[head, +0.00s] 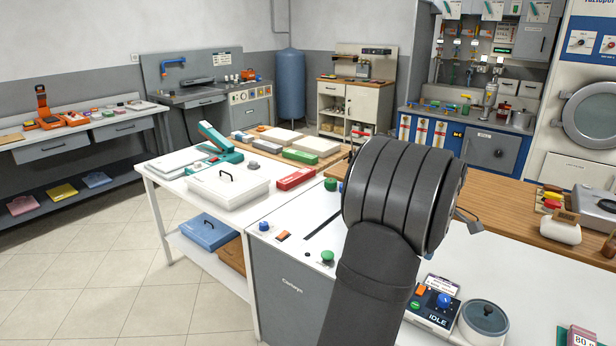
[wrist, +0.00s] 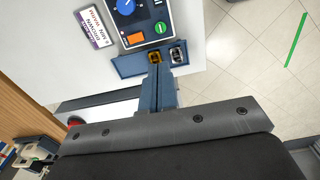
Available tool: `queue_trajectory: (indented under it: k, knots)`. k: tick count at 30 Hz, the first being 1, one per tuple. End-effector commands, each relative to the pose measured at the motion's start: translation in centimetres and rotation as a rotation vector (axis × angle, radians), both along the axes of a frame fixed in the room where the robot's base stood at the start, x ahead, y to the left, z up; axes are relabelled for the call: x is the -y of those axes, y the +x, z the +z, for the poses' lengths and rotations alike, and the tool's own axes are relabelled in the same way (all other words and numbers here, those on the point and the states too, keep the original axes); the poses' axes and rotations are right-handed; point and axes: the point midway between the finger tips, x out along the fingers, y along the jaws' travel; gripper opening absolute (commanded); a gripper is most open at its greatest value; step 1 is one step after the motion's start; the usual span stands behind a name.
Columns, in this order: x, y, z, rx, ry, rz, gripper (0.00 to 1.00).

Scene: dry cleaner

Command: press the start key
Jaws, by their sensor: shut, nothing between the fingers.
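The control box (head: 452,314) stands on the white counter at the lower right of the head view and reads IDLE. It has a green round key (head: 414,304), an orange switch (head: 420,290) and a blue knob (head: 444,300). The wrist view also shows the green key (wrist: 160,27), beside the orange switch (wrist: 136,39) and blue knob (wrist: 124,6). It carries a small white mark; I cannot read it. My gripper (wrist: 157,70) is shut and empty, its tips in the picture just below the box and apart from the green key. My arm hides the gripper in the head view.
A label card (wrist: 93,27) lies beside the box. A round lidded pot (head: 484,320) stands right of it. Other green buttons (head: 327,256) sit on the grey-fronted machine.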

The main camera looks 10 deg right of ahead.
Motion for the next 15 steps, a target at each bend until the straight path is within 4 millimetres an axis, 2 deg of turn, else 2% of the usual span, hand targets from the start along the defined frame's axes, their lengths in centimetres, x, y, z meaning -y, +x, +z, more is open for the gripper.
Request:
queue_trajectory:
  k: [8,15]
  knots:
    - [-0.2,-0.1,-0.7,0.024,0.035,-0.042,0.00]
    - [-1.4,-0.4,-3.9,0.172,0.237,-0.314,0.00]
